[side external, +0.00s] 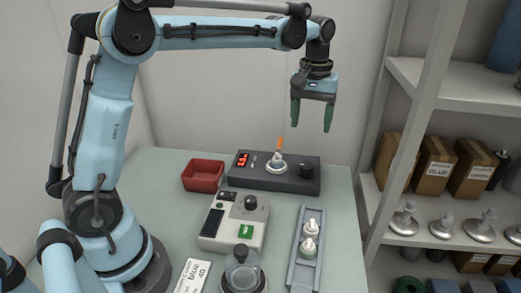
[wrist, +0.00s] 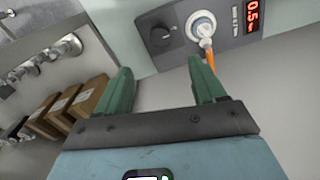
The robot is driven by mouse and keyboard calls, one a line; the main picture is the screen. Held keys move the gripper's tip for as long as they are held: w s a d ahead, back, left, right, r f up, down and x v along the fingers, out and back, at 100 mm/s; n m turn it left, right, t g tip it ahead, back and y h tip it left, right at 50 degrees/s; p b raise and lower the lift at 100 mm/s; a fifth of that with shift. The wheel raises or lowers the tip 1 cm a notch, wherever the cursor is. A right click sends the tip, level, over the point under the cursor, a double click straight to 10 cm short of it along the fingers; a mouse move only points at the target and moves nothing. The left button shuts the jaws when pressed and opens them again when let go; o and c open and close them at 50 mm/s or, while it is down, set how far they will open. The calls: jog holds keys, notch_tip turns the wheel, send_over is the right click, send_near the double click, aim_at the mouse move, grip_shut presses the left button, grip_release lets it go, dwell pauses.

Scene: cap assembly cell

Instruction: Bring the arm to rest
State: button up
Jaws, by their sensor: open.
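My arm is stretched out over the table, with its upper link level. My gripper (side external: 312,115) hangs above the dark grey device with a red display (side external: 275,176), with green fingers pointing down. The fingers are apart and nothing is between them. In the wrist view, my gripper (wrist: 163,85) also shows as two green fingers spread wide with an empty gap. A white-based part with an orange tip (side external: 278,160) stands on the dark device below the gripper, clear of the fingers. It also shows in the wrist view (wrist: 203,28), beyond the right finger.
A red bin (side external: 203,175) stands left of the dark device. A light grey device (side external: 232,225) and a grey rail holding white caps (side external: 307,245) stand in front. Shelves (side external: 450,103) with boxes and metal-based parts rise at the right. Air around the gripper is free.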

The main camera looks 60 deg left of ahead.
jog(key=s+f+m+t, duration=0.1)
jog(key=s+m+t, duration=0.1)
jog(key=s, duration=0.3)
jog(key=s+d+f+m+t, duration=0.1)
jog(key=s+m+t, duration=0.1)
jog(key=s, duration=0.4)
jog(key=s+f+m+t, duration=0.1)
jog(key=s+m+t, duration=0.1)
jog(key=s, duration=0.4)
jog(key=shift+s+d+f+m+t, duration=0.15)
jog(key=shift+d+f+m+t, duration=0.05)
jog(key=shift+f+m+t, duration=0.25)
jog(key=shift+r, duration=0.1)
